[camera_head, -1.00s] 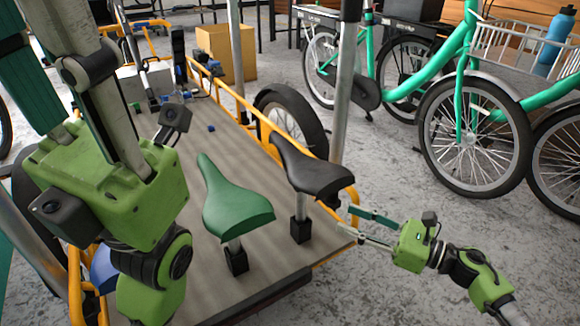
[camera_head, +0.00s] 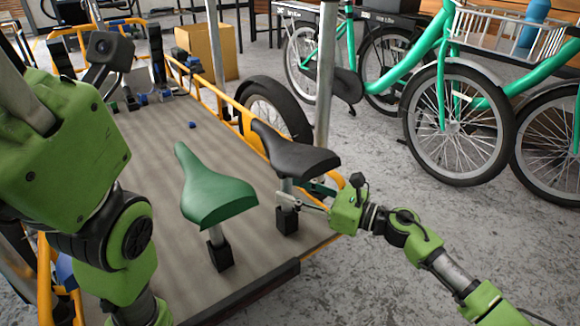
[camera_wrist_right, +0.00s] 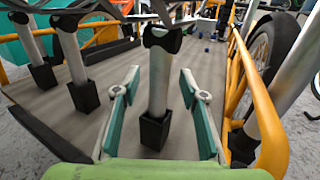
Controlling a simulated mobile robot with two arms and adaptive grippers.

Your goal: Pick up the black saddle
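The black saddle (camera_head: 292,155) sits on an upright silver post in a black block on the cargo bed. In the right wrist view its post (camera_wrist_right: 158,85) stands between the two teal-padded fingers of my right gripper (camera_wrist_right: 160,100), which are apart, with gaps on both sides. In the head view my right gripper (camera_head: 305,198) is just under the saddle, at post height. The saddle's top is out of the wrist view. My left arm fills the left of the head view; its fingers do not show.
A green saddle (camera_head: 212,190) stands on a similar post left of the black one. The wooden cargo bed (camera_head: 150,165) has an orange rail (camera_head: 240,125) and a wheel behind it. A grey pole (camera_head: 325,75) rises beyond. Green bicycles (camera_head: 455,110) stand at the right.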

